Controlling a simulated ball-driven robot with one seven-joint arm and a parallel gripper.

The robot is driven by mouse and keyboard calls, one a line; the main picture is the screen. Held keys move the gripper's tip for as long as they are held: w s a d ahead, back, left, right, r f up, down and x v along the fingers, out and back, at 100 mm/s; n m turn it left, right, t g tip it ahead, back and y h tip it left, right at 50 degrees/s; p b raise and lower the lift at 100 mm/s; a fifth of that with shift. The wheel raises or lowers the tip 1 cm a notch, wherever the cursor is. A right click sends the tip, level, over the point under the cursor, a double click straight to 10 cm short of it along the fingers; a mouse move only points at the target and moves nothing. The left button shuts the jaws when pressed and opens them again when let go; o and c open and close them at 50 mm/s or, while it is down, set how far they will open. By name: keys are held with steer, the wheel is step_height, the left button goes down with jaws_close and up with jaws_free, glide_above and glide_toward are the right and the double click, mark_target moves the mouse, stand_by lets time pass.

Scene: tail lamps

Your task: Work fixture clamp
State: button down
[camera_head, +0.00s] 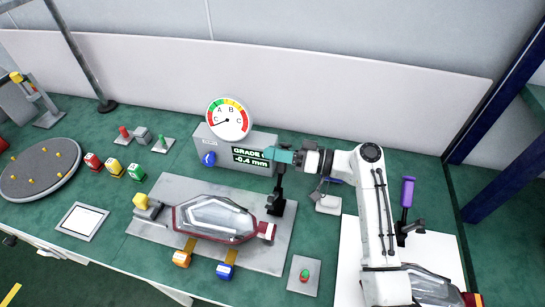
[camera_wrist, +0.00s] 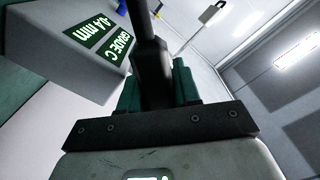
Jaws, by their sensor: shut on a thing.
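A grey fixture plate (camera_head: 260,255) on the green bench carries a red-rimmed tail lamp (camera_head: 215,218) with a clear lens. At the plate's right edge stands a black clamp (camera_head: 276,203) with its lever upright. My gripper (camera_head: 281,157), with teal fingers, is shut on the upper end of that lever. The wrist view shows the dark lever (camera_wrist: 152,65) between the teal fingers; the lever's grip is hidden in the head view. A second clamp with a purple handle (camera_head: 407,192) stands upright on the right.
A grey gauge box (camera_head: 206,143) reads grade C, -0.4 mm, close behind my gripper, with a dial (camera_head: 228,119) above. A turntable (camera_head: 40,169) is far left.

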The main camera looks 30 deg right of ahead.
steer(key=shift+w+d+f+m, duration=0.2)
steer(key=shift+d+f+m, duration=0.1)
steer(key=shift+m, duration=0.2)
steer(key=c, duration=0.9)
jaws_free()
